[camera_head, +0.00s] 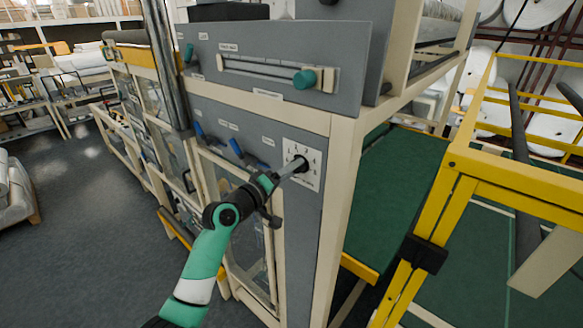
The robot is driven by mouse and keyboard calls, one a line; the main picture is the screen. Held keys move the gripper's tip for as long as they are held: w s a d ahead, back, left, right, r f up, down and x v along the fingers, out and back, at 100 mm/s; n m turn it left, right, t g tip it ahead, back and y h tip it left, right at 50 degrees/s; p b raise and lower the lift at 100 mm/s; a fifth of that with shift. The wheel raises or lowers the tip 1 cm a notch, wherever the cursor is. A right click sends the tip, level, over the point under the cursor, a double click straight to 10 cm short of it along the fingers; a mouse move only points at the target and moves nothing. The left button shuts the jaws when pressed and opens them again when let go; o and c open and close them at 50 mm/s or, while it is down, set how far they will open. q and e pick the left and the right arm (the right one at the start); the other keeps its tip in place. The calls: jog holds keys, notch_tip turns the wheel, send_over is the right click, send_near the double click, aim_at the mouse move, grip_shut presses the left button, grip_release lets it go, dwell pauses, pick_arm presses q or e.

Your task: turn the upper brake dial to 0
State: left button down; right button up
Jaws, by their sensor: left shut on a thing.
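The brake dial's white square plate (316,158) with dark figures around it sits on the grey front panel, near the machine's cream corner post. My left gripper (297,166) reaches up from below left and is shut on the dial's knob. The gripper's tip covers most of the knob, so I cannot tell which figure it points to. Only this one dial plate shows, with no second one in view. My right gripper is not in view.
Above the dial is a slider with a green knob (305,79). Blue levers (236,148) sit left of the dial. A yellow frame (440,205) stands to the right over green flooring. The grey floor (85,250) at left is mostly open.

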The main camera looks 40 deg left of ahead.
pick_arm(q)
jog(key=n, duration=0.5)
jog(key=shift+f+n, duration=0.1)
jog(key=shift+n, duration=0.2)
dwell(0.4)
jog(key=shift+c, duration=1.6)
grip_release()
